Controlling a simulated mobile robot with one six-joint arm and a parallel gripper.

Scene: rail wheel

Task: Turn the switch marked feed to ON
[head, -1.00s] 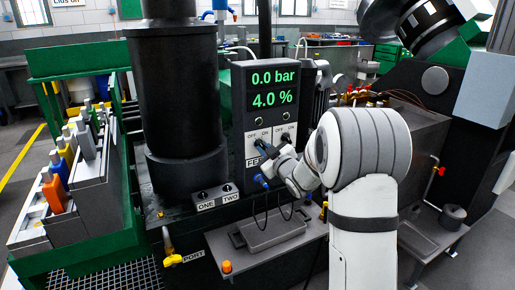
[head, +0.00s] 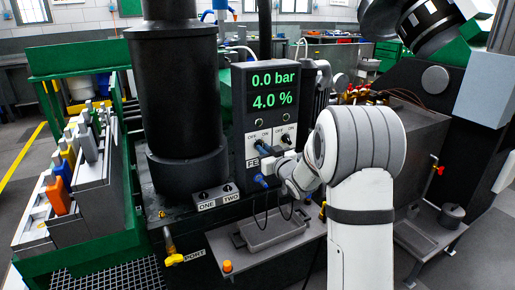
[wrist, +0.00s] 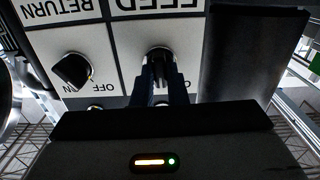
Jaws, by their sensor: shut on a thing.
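The feed switch (wrist: 158,52) is a dark knob on the white label plate of the black control box (head: 239,100). In the wrist view the plate is upside down, with FEED above this knob. My gripper (wrist: 161,78) is shut on the knob, one dark finger on each side. The fingers hide part of the knob and its ON/OFF lettering, so I cannot tell exactly where it points. In the head view my gripper is at the lower front of the box, below the OFF and ON marks.
The return switch (wrist: 73,70) is beside the feed switch. The box display (head: 274,90) reads 0.0 bar and 4.0 %. A grey tray (head: 272,236) sits below, and switches ONE and TWO (head: 216,197) stand left. A black cylinder (head: 180,100) stands close by on the left.

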